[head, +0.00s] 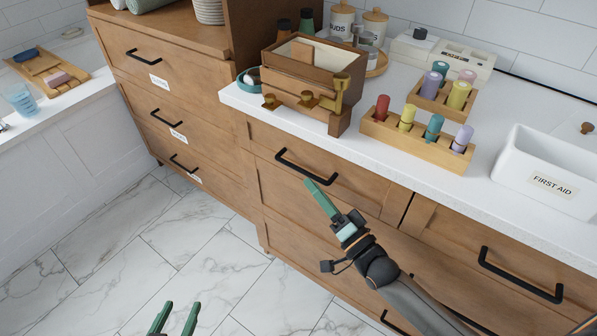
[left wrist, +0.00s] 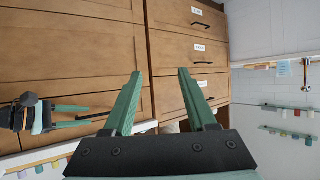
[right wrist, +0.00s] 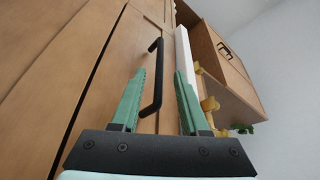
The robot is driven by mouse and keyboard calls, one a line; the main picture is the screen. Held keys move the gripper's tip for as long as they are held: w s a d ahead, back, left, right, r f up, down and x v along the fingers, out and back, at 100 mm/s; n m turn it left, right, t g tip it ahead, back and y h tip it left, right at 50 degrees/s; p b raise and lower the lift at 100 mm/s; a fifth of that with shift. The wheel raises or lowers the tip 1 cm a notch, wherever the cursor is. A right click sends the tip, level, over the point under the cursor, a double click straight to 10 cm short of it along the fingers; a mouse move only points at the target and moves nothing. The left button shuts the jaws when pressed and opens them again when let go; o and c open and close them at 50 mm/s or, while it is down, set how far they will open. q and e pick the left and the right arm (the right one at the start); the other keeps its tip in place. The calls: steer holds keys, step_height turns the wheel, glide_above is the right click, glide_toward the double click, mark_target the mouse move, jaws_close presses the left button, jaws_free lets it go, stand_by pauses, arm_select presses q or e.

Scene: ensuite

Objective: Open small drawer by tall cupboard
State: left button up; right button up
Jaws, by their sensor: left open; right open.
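The small drawer (head: 322,182) is in the left part of the white-topped counter, beside the taller wooden unit (head: 178,75). It looks shut and has a black bar handle (head: 306,168). My right gripper (head: 313,187) is open just below and in front of this handle. In the right wrist view, the handle (right wrist: 153,78) appears between the open fingers, with no clear contact. My left gripper (head: 182,306) is open and empty, low over the floor. The left wrist view shows its open fingers (left wrist: 160,75) and the drawer fronts beyond.
The counter holds a small wooden chest (head: 315,75), racks of coloured bottles (head: 420,138) and a white first aid box (head: 548,172). Another handled drawer (head: 520,275) is at right. Marble floor (head: 185,225) is clear at left. A bath edge (head: 60,105) stands far left.

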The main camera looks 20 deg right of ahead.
mark_target(300, 168)
steer(key=x, duration=0.6)
steer(key=shift+w+a+b, duration=0.1)
steer(key=shift+w+b, duration=0.05)
steer(key=shift+b, duration=0.25)
arm_select(q)
steer(key=r, duration=0.1)
steer(key=w+r+t, duration=0.1)
steer(key=r, duration=0.1)
steer(key=w+r+t, duration=0.1)
steer(key=r, duration=0.1)
steer(key=shift+w+m+h, duration=0.25)
steer(key=shift+m+h, duration=0.05)
steer(key=shift+a, duration=0.1)
arm_select(e)
jaws_close()
